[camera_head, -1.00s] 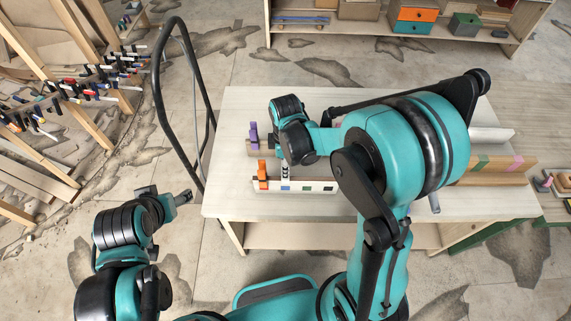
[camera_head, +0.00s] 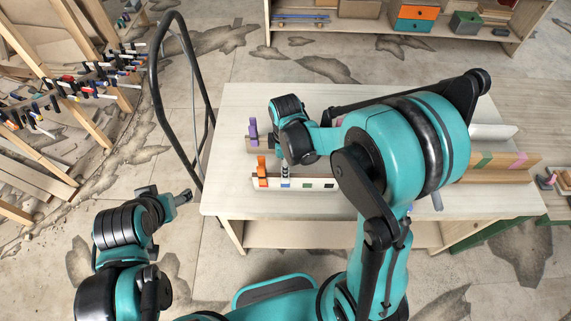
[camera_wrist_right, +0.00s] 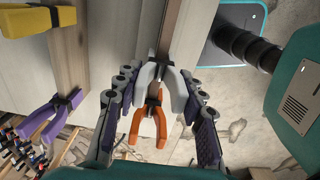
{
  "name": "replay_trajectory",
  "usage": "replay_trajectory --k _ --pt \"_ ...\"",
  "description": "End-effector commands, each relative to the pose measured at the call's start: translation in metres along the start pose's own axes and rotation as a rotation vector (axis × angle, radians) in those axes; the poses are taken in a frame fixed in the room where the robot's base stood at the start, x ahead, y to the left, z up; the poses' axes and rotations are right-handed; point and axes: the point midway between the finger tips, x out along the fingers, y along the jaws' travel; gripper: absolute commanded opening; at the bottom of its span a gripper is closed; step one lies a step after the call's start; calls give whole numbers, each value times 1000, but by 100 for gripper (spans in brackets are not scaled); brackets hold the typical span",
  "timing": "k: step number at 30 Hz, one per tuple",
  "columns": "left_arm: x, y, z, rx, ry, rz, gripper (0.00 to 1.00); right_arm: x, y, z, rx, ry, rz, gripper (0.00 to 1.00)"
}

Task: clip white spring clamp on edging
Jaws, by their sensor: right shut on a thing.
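The white spring clamp (camera_wrist_right: 151,76) is between the fingers of my right gripper (camera_wrist_right: 160,122), which is shut on it. In the wrist view its jaw end meets the long narrow edging (camera_wrist_right: 174,28); I cannot tell whether the jaws bite it. In the head view the clamp (camera_head: 285,171) stands at the edging (camera_head: 318,184), a pale strip with coloured squares. An orange clamp (camera_head: 262,172) sits on the strip just left of it, and shows beyond the white one in the wrist view (camera_wrist_right: 148,128). My left gripper (camera_head: 184,197) is off the table, its fingers too small to read.
A purple clamp (camera_head: 253,131) stands on a second strip behind. A yellow clamp (camera_wrist_right: 38,20) shows in the wrist view. The table's (camera_head: 225,200) front left is clear. A dark tubular frame (camera_head: 157,85) stands at the table's left. My right arm hides the table's middle.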

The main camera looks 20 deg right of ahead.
Motion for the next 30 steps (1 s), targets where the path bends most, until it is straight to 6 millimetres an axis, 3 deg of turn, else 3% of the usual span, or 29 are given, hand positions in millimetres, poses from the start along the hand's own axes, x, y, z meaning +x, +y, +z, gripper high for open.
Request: replay_trajectory --k 29,30 --pt "9 0 7 0 0 0 63 10 0 0 0 0 0 1" --pt "9 0 7 0 0 0 63 10 0 0 0 0 0 50"
